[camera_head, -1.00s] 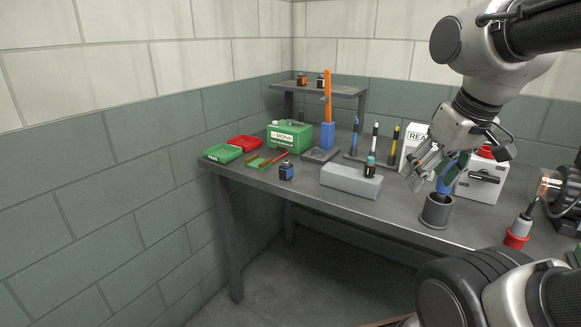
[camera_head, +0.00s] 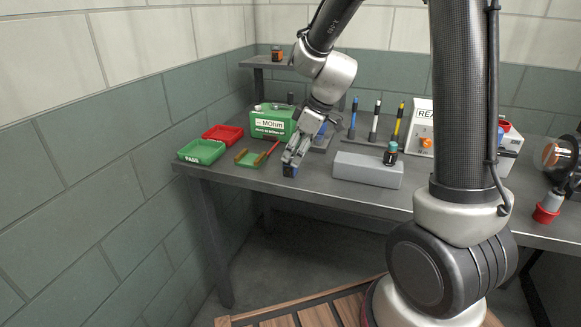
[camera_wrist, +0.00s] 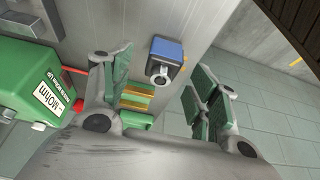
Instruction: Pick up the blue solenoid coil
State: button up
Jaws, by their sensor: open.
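The blue solenoid coil (camera_head: 290,171) is a small dark and blue block on the grey bench near its front edge. My gripper (camera_head: 293,157) is over it, pointing down, and hides most of it in the head view. The coil (camera_wrist: 165,50) also shows in the wrist view, with a blue body and a round metal ring on the side facing the camera. In that view my gripper (camera_wrist: 162,64) is open and empty, its fingers on either side of the coil in the picture. I cannot tell whether the fingertips reach down around it or touch it.
A green tester box (camera_head: 272,122) stands close behind. A grey block (camera_head: 367,170) is on the right. The front bench edge is near.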

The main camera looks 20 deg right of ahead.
aim_at(290, 163)
jog(key=x, duration=0.4)
jog(key=shift+a+f, duration=0.15)
jog(key=shift+f, duration=0.2)
jog(key=shift+c, duration=0.4)
jog(key=c, duration=1.1)
